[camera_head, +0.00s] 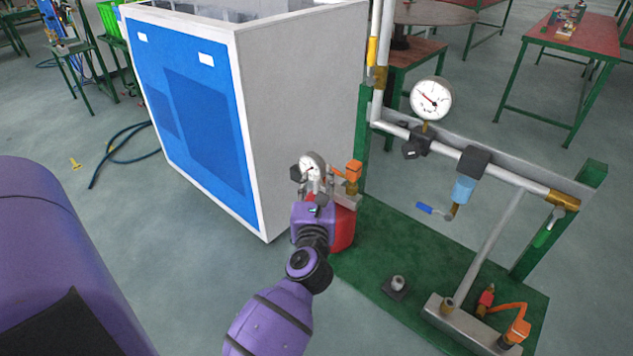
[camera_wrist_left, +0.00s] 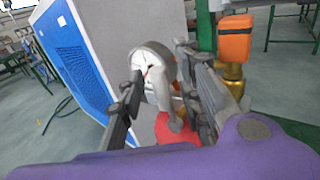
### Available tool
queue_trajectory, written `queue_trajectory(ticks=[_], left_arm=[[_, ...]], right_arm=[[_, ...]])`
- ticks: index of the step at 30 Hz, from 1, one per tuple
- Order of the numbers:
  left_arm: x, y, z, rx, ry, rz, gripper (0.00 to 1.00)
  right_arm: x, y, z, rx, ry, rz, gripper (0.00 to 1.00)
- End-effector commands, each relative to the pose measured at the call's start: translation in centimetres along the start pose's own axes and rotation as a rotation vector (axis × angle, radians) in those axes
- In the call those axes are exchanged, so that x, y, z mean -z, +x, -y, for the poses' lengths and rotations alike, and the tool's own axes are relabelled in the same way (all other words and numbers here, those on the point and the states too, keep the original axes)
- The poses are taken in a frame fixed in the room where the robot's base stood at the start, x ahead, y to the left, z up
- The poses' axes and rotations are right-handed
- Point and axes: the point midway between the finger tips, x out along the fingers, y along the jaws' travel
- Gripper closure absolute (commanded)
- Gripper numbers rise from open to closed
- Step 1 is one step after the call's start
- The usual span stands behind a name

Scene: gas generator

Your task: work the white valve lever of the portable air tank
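The portable air tank (camera_head: 343,228) is red and stands beside the white cabinet, partly hidden behind my left gripper (camera_head: 313,188). Its round white gauge (camera_head: 313,165) shows just above the gripper. In the left wrist view, my left gripper (camera_wrist_left: 160,75) has its two dark fingers apart, one on each side of the gauge (camera_wrist_left: 155,70). A white part that looks like the valve lever (camera_wrist_left: 163,97) lies between the fingers above the red tank top (camera_wrist_left: 177,132). I cannot tell whether a finger touches it. My right gripper is out of view.
A blue and white cabinet (camera_head: 299,100) stands close to the left. An orange-topped brass fitting (camera_wrist_left: 236,45) is close on the right. A pipe frame with a gauge (camera_head: 431,98) stands on a green base (camera_head: 375,255). Open floor lies left of the cabinet.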

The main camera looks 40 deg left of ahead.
Motion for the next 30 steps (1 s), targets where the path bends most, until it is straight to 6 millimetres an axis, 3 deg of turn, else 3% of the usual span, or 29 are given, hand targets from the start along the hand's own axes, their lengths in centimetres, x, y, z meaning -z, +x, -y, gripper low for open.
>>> queue_trajectory(ticks=[8, 16, 30], left_arm=[[0.0, 0.2, 0.0, 0.0, 0.001, 0.0, 0.67], [0.0, 0.2, 0.0, 0.0, 0.001, 0.0, 1.0], [0.2, 0.1, 0.1, 0.0, 0.016, 0.009, 1.0]], right_arm=[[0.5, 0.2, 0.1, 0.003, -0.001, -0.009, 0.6], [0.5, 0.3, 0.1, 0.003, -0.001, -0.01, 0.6], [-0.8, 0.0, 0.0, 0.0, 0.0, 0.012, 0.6]])
